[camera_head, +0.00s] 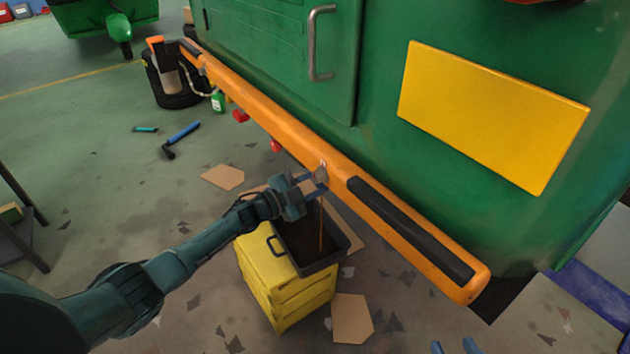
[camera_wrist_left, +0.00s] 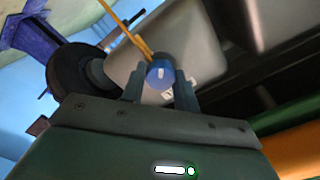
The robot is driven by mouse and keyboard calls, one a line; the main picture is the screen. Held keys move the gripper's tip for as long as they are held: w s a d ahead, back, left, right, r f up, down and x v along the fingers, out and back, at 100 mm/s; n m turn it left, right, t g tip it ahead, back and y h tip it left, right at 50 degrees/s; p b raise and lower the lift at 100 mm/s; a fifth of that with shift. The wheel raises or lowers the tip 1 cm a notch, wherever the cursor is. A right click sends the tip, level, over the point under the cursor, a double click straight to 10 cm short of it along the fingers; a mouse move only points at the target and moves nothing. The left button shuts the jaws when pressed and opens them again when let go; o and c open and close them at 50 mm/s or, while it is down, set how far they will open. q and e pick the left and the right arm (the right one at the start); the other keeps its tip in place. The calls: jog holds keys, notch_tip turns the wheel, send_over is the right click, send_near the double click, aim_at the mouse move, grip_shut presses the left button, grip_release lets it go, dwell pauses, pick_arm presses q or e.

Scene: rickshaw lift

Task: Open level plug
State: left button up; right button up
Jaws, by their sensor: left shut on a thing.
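My left gripper (camera_head: 318,178) is beside the orange bumper, above a black drain tray. In the left wrist view its two fingers (camera_wrist_left: 160,88) are closed around a blue round plug (camera_wrist_left: 160,73) with a pale mark. The plug is in front of a grey metal housing (camera_wrist_left: 195,50); I cannot tell whether it still touches it. A thin amber stream (camera_wrist_left: 125,32) runs by the plug. In the head view the stream (camera_head: 321,235) falls into the tray (camera_head: 340,252). Only the fingertips of my right gripper (camera_head: 455,347) show at the bottom edge, apart and empty.
The tray stands on a yellow crate (camera_head: 262,280) on the floor. The orange bumper (camera_head: 270,118) runs along the green vehicle (camera_head: 385,150). Cardboard pieces (camera_head: 352,318) lie around.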

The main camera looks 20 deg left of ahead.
pick_arm(q)
jog(key=shift+n, duration=0.4)
pick_arm(e)
jog(key=shift+d+r, duration=0.1)
jog(key=shift+r, duration=0.15)
pick_arm(q)
jog(key=o, duration=1)
jog(key=shift+c, duration=0.2)
jog(key=p+v, duration=0.3)
jog(key=v, duration=1)
pick_arm(e)
jog(key=r, duration=0.1)
jog(key=r+m, duration=0.1)
jog(key=d+r, duration=0.1)
jog(key=shift+s+d+r, duration=0.1)
jog(key=shift+s, duration=0.25)
jog(key=shift+t+h, duration=0.3)
pick_arm(q)
jog(key=shift+s+a, duration=0.1)
